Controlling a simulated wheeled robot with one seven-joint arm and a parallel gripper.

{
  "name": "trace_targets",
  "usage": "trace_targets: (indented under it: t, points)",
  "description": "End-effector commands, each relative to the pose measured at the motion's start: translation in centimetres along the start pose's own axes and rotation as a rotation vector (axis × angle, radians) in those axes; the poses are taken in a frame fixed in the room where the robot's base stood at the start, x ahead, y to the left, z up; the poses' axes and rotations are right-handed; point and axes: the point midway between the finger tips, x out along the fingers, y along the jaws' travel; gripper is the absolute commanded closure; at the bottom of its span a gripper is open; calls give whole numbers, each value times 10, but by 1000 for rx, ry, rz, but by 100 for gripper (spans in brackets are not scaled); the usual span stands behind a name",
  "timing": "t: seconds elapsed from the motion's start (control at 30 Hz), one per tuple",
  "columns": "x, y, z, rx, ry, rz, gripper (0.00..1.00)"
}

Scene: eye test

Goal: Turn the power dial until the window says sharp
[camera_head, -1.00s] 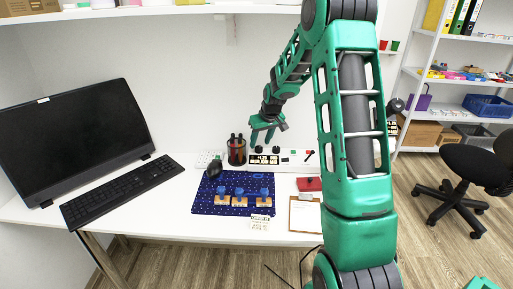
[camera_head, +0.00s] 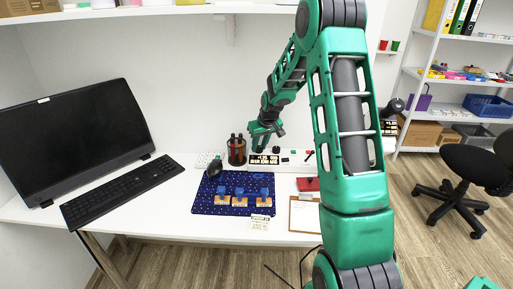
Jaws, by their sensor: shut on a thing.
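A long white device (camera_head: 297,163) stands at the back of the desk. Its dark window (camera_head: 263,159) shows pale lettering too small to read for sure. A round black dial (camera_head: 276,149) stands on its top, right of my gripper. My green gripper (camera_head: 258,149) points down at the device's top left end. It is shut on a second black dial there, which its fingers mostly hide. I cannot tell from any label which dial is the power dial.
A red-brown pen cup (camera_head: 237,151) stands close left of my gripper. A blue mat (camera_head: 205,203) with several blue-topped blocks lies in front. A red object (camera_head: 308,184) and a clipboard (camera_head: 304,216) lie at right. A monitor (camera_head: 70,135) and keyboard (camera_head: 120,192) fill the left.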

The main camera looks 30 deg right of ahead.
Motion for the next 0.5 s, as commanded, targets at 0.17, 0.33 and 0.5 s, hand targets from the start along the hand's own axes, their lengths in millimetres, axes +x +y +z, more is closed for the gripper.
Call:
trace_targets:
  t: [0.17, 0.33, 0.5]
  points:
    - [0, -3, -1, 123, 0, 52, 96]
    - [0, -4, -1, 282, 0, 117, 96]
    - [0, -5, -1, 394, 0, 162, 96]
